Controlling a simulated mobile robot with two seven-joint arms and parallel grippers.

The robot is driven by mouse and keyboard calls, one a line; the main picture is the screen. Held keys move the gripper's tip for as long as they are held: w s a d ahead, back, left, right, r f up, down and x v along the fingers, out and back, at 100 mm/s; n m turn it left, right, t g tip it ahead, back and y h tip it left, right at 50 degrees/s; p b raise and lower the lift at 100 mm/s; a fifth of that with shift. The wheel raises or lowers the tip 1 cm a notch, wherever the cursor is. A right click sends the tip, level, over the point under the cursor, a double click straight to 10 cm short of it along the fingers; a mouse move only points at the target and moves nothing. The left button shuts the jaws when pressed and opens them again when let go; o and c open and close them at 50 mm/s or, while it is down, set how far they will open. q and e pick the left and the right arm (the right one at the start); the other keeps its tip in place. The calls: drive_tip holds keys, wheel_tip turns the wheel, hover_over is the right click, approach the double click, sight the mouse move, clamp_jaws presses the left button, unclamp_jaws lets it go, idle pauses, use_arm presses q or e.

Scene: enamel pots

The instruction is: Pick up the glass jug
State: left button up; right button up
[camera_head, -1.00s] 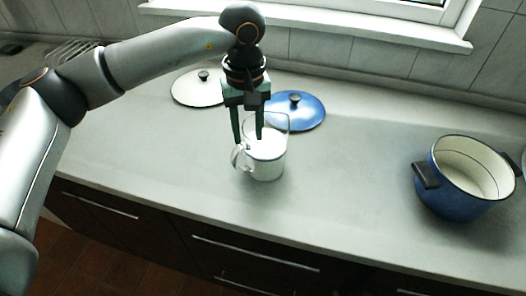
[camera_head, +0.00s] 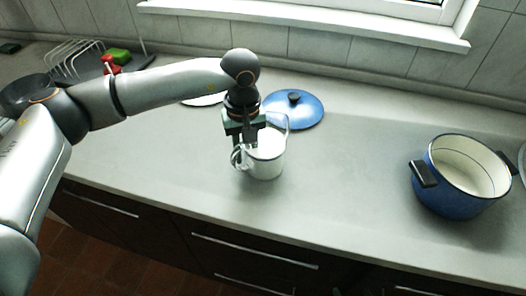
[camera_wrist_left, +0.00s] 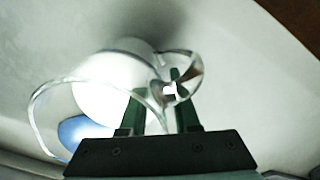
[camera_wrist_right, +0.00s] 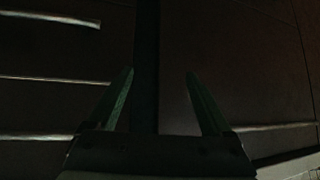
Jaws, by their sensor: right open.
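The clear glass jug (camera_head: 287,122) stands on the counter in the head view, with a white body showing in or through it. I cannot tell whether the white is its contents or another vessel. Its handle (camera_head: 238,158) points left, and also shows in the left wrist view (camera_wrist_left: 197,70). My left gripper (camera_head: 250,140) points down at the jug's handle side. In the left wrist view its fingers (camera_wrist_left: 158,100) are at the rim and handle, drawn partly together; whether they grip is unclear. My right gripper (camera_wrist_right: 160,75) is open and empty before dark cabinet fronts.
A blue lid (camera_head: 305,108) lies behind the jug, and a white lid (camera_head: 205,100) is partly hidden by my left arm. A blue pot (camera_head: 450,195) stands at right. A wire rack (camera_head: 75,60) stands at far left. The counter between jug and pot is clear.

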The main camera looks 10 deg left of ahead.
use_arm(q)
clamp_jaws()
drive_tip(key=shift+s+a+f, duration=0.1)
idle(0.9)
